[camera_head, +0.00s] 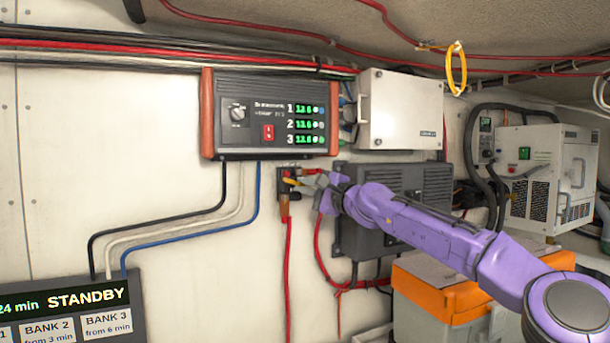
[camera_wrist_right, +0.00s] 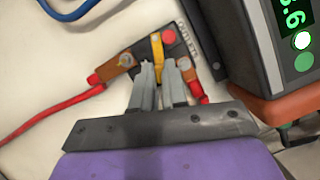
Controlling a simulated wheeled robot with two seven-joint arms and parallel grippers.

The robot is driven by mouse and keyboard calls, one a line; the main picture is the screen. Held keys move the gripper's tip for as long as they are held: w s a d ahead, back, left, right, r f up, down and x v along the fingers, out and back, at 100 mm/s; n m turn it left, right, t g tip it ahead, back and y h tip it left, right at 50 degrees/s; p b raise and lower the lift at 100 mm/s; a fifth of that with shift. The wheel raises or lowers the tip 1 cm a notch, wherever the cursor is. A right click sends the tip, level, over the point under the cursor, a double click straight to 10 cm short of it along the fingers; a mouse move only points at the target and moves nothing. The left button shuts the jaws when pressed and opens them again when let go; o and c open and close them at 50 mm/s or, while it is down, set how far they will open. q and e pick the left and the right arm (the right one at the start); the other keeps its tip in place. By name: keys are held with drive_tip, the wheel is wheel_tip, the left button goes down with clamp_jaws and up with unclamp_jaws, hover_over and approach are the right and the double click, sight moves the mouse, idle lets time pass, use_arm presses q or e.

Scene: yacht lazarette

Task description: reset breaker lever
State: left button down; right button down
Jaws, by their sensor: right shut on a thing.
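The breaker (camera_head: 286,187) is a small dark block on the white wall, below the orange-ended charger panel. In the right wrist view the breaker (camera_wrist_right: 172,52) shows a yellow lever (camera_wrist_right: 157,50), a red button (camera_wrist_right: 168,36) and copper-coloured cable lugs on both sides. My right gripper (camera_head: 308,184) reaches it from the right. In the wrist view its two grey fingers (camera_wrist_right: 162,72) are at the lower end of the yellow lever and shut on it. The fingertips hide that end of the lever. My left gripper is not in view.
The charger panel (camera_head: 270,115) with green readouts hangs just above the breaker. A dark grey finned box (camera_head: 410,185) sits behind my right arm, above an orange-lidded box (camera_head: 440,290). Red cables (camera_head: 288,270) run down from the breaker. A standby display (camera_head: 70,305) is at lower left.

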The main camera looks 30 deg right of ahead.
drive_tip(key=r+n+g+p, duration=0.1)
drive_tip(key=n+p, duration=0.1)
drive_tip(key=p, duration=0.1)
drive_tip(key=shift+r+n, duration=0.15)
drive_tip(key=shift+n, duration=0.25)
drive_tip(key=shift+d+n+p, duration=0.1)
drive_tip(key=shift+n+p, duration=0.4)
drive_tip(key=shift+p, duration=0.1)
drive_tip(key=shift+g, duration=0.3)
drive_tip(key=c, duration=1.3)
unclamp_jaws()
drive_tip(key=shift+c, duration=0.2)
drive_tip(key=shift+o, duration=0.9)
drive_tip(key=shift+r, duration=0.1)
drive_tip(key=shift+s, duration=0.1)
